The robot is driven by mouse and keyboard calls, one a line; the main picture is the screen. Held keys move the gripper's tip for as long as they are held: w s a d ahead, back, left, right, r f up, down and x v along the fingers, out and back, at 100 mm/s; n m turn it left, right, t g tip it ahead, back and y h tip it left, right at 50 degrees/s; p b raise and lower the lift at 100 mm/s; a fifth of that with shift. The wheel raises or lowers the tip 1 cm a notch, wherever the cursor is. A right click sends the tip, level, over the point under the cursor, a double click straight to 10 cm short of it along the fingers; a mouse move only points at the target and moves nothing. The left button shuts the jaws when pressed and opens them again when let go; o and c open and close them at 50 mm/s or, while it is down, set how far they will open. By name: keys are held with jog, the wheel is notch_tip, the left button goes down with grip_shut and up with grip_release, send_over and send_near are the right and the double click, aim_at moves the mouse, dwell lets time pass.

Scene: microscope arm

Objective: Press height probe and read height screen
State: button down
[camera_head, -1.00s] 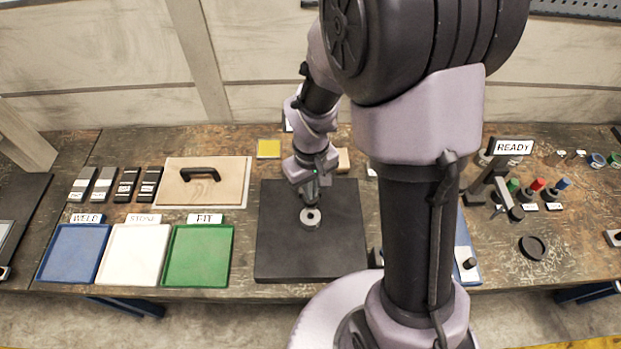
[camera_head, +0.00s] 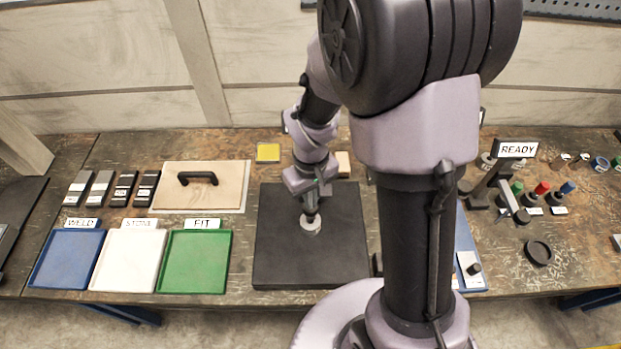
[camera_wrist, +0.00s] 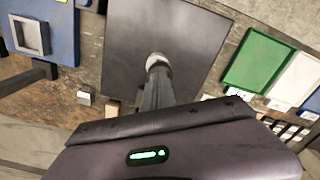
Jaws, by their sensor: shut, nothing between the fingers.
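A small round silver piece (camera_head: 311,228) sits on the square black plate (camera_head: 275,262) in the middle of the bench. My gripper (camera_head: 311,214) points down at it from above, shut with nothing held. In the wrist view the shut fingers (camera_wrist: 157,82) reach toward the silver piece (camera_wrist: 158,58) and hide part of it. The tips are at or just above its top; I cannot tell whether they touch. A sign or screen reading READY (camera_head: 515,149) stands at the right. I see no height figure on it.
Blue (camera_head: 66,260), white (camera_head: 128,262) and green (camera_head: 195,263) trays lie at the left. A board with a black handle (camera_head: 198,178) is behind them. A black stand (camera_head: 497,185) and several coloured-top pieces stand at the right. My arm hides part of the bench right of the plate.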

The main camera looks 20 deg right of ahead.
notch_tip(320, 180, up, 7)
jog(key=p, duration=0.5)
jog(key=shift+p, duration=0.3)
notch_tip(320, 180, up, 18)
jog(key=p, duration=0.3)
jog(key=shift+f, duration=0.2)
dwell(0.3)
